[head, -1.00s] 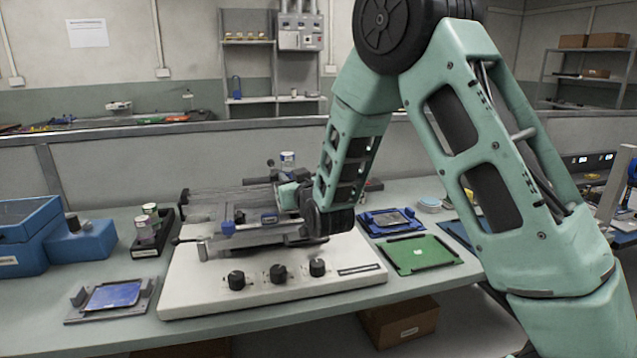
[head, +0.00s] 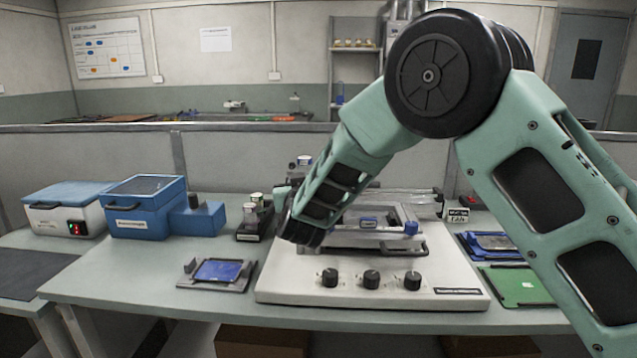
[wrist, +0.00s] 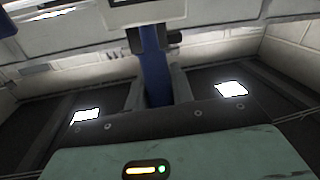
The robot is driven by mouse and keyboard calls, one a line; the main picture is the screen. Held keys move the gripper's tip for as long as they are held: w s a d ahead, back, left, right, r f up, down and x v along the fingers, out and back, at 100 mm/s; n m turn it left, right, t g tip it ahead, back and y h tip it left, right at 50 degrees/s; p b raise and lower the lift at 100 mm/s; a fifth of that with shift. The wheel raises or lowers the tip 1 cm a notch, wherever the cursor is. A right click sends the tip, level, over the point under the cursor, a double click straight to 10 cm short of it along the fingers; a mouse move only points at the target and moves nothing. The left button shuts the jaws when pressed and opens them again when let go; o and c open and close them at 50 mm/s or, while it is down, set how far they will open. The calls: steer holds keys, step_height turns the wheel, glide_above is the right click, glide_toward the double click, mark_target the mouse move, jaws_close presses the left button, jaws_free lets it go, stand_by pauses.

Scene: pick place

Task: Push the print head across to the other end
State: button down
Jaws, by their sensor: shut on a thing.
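The printer (head: 380,295) is a white-based bench machine with several black knobs on its front and a metal frame (head: 405,240) with blue clamps on top. My gripper (wrist: 157,90) is at the printer's left end, mostly behind my forearm in the head view. In the wrist view its dark fingers are shut on a blue upright handle (wrist: 155,62). The handle hangs below a pale bar of the print head (wrist: 150,12). In the head view, my arm hides most of the print head.
A blue board in a grey holder (head: 218,271) lies left of the printer, with a rack of jars (head: 254,218) behind it. Blue boxes (head: 145,205) stand farther left. A green board (head: 515,286) and a blue tray (head: 490,245) are at the right, close to my arm.

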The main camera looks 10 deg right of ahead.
steer(key=shift+w+a+r, duration=0.1)
steer(key=shift+w+a, duration=0.05)
steer(key=shift+a, duration=0.4)
steer(key=c, duration=1.2)
jaws_free()
steer(key=shift+a, duration=0.2)
steer(key=shift+d, duration=0.1)
steer(key=s+a+b, duration=0.1)
steer(key=s+a, duration=0.1)
steer(key=s, duration=1.5)
steer(key=shift+b, duration=0.35)
steer(key=shift+s, duration=0.1)
